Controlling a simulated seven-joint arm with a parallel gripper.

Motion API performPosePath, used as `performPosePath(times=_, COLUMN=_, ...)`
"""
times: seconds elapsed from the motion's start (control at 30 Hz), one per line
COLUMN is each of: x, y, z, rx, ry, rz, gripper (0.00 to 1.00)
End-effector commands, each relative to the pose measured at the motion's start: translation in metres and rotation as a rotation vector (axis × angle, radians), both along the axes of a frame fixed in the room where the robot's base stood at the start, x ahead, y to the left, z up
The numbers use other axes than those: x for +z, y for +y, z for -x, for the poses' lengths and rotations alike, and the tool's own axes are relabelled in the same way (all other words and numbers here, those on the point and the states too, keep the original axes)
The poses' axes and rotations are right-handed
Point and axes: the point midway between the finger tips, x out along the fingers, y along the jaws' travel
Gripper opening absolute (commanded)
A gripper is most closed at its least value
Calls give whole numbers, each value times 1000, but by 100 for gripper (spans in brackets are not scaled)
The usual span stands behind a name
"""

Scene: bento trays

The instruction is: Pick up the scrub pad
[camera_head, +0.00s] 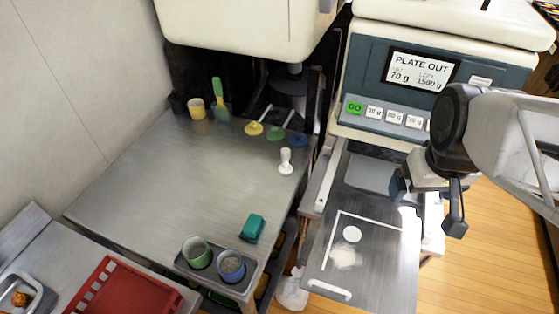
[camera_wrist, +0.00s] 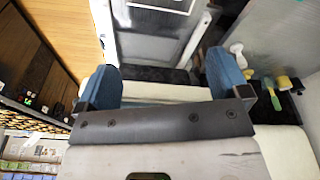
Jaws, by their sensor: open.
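The scrub pad is most likely the small teal block (camera_head: 252,228) on the steel table, near its front right edge, beside the blue cup. My gripper (camera_head: 428,202) is at the right in the head view, over the machine's pull-out plate and well to the right of the teal block. In the wrist view my gripper (camera_wrist: 170,88) shows two blue-padded fingers spread apart with nothing between them. The teal block does not show clearly in the wrist view.
A green cup (camera_head: 196,252) and a blue cup (camera_head: 230,265) stand in a dark tray beside the block. A white stamp-like tool (camera_head: 286,162) stands farther back on the steel table (camera_head: 150,190). A red basket (camera_head: 120,290) is at the front left. The table's middle is clear.

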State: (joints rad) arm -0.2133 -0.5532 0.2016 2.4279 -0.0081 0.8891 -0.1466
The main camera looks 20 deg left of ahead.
Motion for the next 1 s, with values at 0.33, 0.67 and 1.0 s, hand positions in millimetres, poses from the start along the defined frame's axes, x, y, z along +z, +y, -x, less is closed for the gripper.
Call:
performPosePath(times=0.33, x=-27, y=66, z=-20, rx=263, ry=33, rz=26, gripper=94)
performPosePath(times=0.67, x=-58, y=133, z=-26, rx=509, ry=61, rz=53, gripper=94)
performPosePath(times=1.0, x=-95, y=205, z=-17, rx=762, ry=87, rz=80, gripper=94)
